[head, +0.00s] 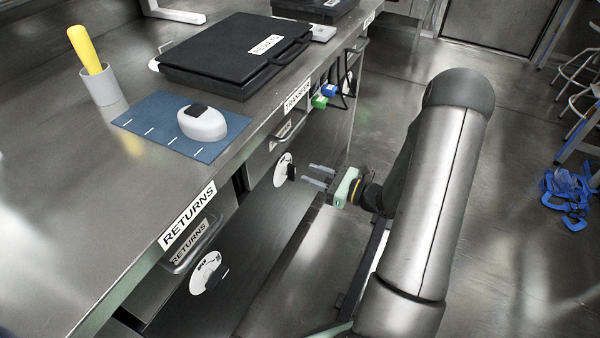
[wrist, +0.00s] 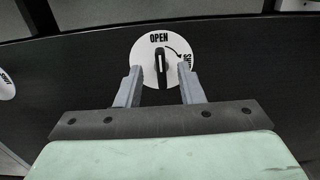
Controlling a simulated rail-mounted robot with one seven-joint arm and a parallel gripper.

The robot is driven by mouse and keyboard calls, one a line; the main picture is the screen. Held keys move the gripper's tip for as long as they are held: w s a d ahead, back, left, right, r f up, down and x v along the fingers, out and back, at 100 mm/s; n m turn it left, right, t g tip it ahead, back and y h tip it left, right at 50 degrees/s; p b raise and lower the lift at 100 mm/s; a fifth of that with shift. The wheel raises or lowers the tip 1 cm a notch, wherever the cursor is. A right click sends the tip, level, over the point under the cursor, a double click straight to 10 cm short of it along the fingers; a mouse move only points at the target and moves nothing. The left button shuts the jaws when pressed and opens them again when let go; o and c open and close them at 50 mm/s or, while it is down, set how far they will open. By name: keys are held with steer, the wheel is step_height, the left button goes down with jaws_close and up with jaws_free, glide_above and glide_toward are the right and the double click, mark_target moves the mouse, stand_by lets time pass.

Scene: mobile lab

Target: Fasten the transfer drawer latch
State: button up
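The transfer drawer latch is a white disc (head: 281,168) with a black knob (head: 291,173), on the dark panel below the drawer front marked TRANSFER. In the wrist view the disc (wrist: 149,42) reads OPEN at the top, with a curved arrow to a partly hidden word at the right. The knob (wrist: 160,66) stands upright, pointing at OPEN. My gripper (head: 309,176) is open in front of the latch. In the wrist view its fingers (wrist: 160,82) lie left and right of the knob, with gaps on both sides; I cannot tell whether the tips reach its depth.
The returns drawer (head: 188,243) and its own white latch disc (head: 206,272) are nearer, at the lower left. Above is the bench with a black case (head: 235,55), a blue mat (head: 150,112) with a white device (head: 202,123), and a cup (head: 103,87).

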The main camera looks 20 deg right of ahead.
mark_target(295, 168)
steer(key=shift+b+x, duration=0.35)
steer(key=shift+x, duration=1.9)
steer(key=shift+c, duration=0.3)
jaws_close()
